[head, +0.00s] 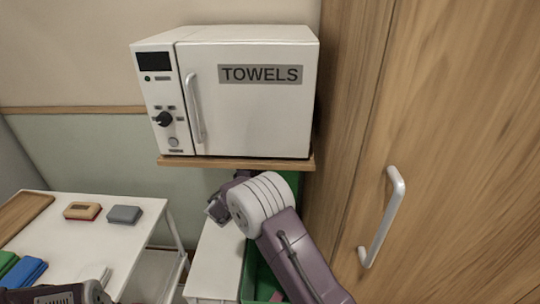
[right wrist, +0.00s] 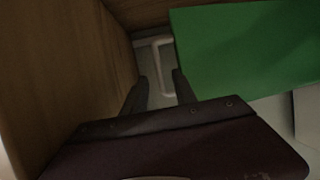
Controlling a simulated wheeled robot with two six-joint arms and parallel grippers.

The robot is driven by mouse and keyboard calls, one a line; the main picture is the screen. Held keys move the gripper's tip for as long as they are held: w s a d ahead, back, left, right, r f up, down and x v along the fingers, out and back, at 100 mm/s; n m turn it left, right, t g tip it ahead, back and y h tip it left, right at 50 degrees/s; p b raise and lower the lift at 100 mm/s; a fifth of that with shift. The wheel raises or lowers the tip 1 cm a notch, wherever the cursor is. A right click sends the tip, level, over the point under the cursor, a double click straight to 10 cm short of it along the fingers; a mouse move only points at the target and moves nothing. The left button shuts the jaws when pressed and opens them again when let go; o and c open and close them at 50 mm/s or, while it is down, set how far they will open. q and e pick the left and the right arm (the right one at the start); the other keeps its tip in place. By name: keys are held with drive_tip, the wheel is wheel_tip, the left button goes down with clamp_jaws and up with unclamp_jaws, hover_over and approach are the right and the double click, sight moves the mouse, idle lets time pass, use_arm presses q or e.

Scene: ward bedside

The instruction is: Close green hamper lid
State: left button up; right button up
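The green hamper (head: 262,284) stands below the shelf, partly hidden behind my right arm. A green panel (head: 291,181), which looks like its raised lid, shows behind the arm under the shelf. In the right wrist view a flat green panel (right wrist: 245,50) fills the upper right, beside my right gripper. My right gripper (right wrist: 161,88) has its two dark fingers apart with nothing between them. In the head view its fingertips are hidden by the wrist. A dark part of my left arm shows at the bottom left edge; its fingers cannot be made out.
A white towel cabinet (head: 250,95) sits on a wooden shelf (head: 235,162) above the hamper. A wooden wardrobe (head: 440,150) with a pale handle (head: 384,218) stands close on the right. A white-topped unit (head: 215,262) stands left of the hamper; a white table (head: 95,235) holds several small items.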

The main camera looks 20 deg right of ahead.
drive_tip(key=x, duration=0.4)
drive_tip(key=shift+w+d, duration=0.25)
drive_tip(key=shift+d, duration=0.05)
clamp_jaws()
idle(1.1)
